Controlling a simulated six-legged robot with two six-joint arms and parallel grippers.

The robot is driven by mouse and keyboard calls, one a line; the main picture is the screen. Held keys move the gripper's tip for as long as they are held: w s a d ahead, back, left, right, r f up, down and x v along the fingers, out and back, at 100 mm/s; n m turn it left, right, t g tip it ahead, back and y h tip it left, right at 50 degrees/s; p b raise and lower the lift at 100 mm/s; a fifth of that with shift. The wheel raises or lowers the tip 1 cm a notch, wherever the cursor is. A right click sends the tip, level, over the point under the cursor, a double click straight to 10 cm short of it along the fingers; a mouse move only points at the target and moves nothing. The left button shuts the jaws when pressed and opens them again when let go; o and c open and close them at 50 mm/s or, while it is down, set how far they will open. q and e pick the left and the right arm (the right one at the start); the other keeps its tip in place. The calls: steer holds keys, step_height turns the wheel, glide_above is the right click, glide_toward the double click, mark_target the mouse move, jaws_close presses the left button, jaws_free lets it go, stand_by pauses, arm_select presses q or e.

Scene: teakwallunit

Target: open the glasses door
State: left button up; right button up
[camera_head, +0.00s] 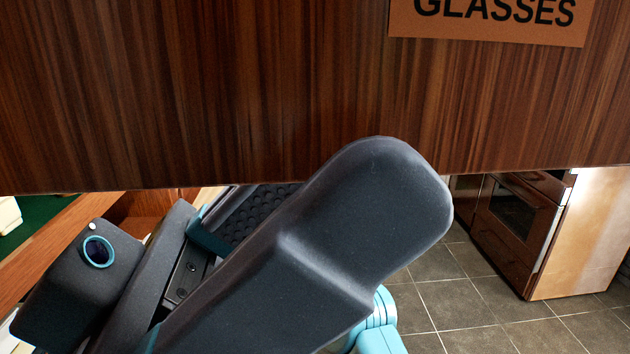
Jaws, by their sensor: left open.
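The glasses door (240,95) is a dark, striped wood panel across the upper part of the view. Its lower edge runs across the middle of the picture. An orange label (490,22) reading "GLASSES" is on it at the upper right, cut off by the top of the frame. No handle shows. My left gripper (255,212) is at the lower left, by the door's lower edge, open, with a dark textured pad partly showing. A large dark part of my own arm or hand covers much of it. I cannot tell whether it touches the door. My right gripper is not in view.
Below the panel at the right stands a brown oven unit (515,215) with a pale wood side, on a grey tiled floor (470,290). At the far left are a wooden edge (60,255) and a green surface (40,212). The tiled floor at lower right looks clear.

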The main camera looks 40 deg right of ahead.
arm_select(q)
steer(key=shift+f, duration=0.1)
stand_by(0.3)
steer(key=b+v, duration=0.2)
steer(key=v, duration=1.4)
steer(key=shift+a, duration=0.1)
